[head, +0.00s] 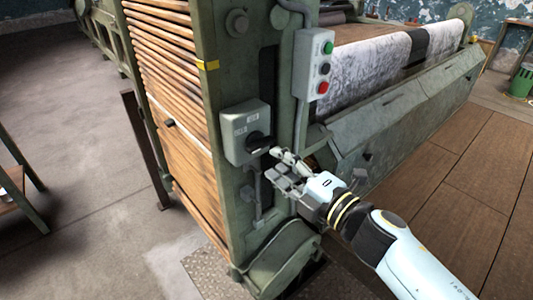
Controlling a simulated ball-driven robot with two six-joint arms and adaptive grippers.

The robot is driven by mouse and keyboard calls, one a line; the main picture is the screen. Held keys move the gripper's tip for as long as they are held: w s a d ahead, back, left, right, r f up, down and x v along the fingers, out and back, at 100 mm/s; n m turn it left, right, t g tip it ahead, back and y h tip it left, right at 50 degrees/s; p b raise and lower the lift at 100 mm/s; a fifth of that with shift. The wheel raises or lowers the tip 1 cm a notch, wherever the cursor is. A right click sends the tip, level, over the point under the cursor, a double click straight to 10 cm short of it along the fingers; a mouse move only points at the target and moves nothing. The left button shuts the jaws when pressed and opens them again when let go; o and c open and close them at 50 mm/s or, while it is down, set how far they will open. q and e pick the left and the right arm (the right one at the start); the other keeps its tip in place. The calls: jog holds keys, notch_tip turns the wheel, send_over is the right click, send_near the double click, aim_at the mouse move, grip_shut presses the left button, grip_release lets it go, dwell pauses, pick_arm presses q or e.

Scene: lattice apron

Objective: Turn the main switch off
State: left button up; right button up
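The main switch (238,124) is a grey box on the green end frame of the machine, in the middle of the head view. It has a dark rotary handle (260,144) on its front, which looks roughly level; its labels are too small to read. My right gripper (272,163) is just below and to the right of the handle, with its fingers apart and nothing seen between them. The upper fingertip is very near the handle; I cannot tell whether it touches. My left gripper is out of view.
A button box (314,64) with green, black and red buttons hangs above and right of the switch. A conduit runs beside it. Wooden slats (165,80) lie left of the frame. A patterned cloth roll (365,72) and wooden floor boards (470,170) are to the right.

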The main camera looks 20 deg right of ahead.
jog(key=v, duration=0.6)
jog(key=shift+s, duration=0.1)
jog(key=s+d+f+m+g+h, duration=0.2)
jog(key=s+d+f+m, duration=0.15)
jog(key=f, duration=0.55)
jog(key=s+d+f+m+g+h, duration=0.2)
jog(key=s+f+m, duration=0.2)
jog(key=f, duration=0.5)
jog(key=s+d+f+m+g+h, duration=0.2)
jog(key=s+f+m, duration=0.15)
jog(key=f, duration=0.55)
jog(key=s+d+f+m+g, duration=0.1)
jog(key=s+f+m+g, duration=0.2)
jog(key=s, duration=0.7)
jog(key=s+d+f+m+g+h, duration=0.1)
jog(key=s+d+f+m+g, duration=0.1)
jog(key=s+f, duration=0.5)
jog(key=s+d+f+m+g, duration=0.1)
jog(key=s+f+m+g, duration=0.3)
jog(key=s, duration=0.9)
jog(key=shift+d+f+m+g+h, duration=0.2)
jog(key=shift+f+m+g+h, duration=0.15)
jog(key=shift+f+m, duration=0.65)
jog(key=shift+r, duration=0.1)
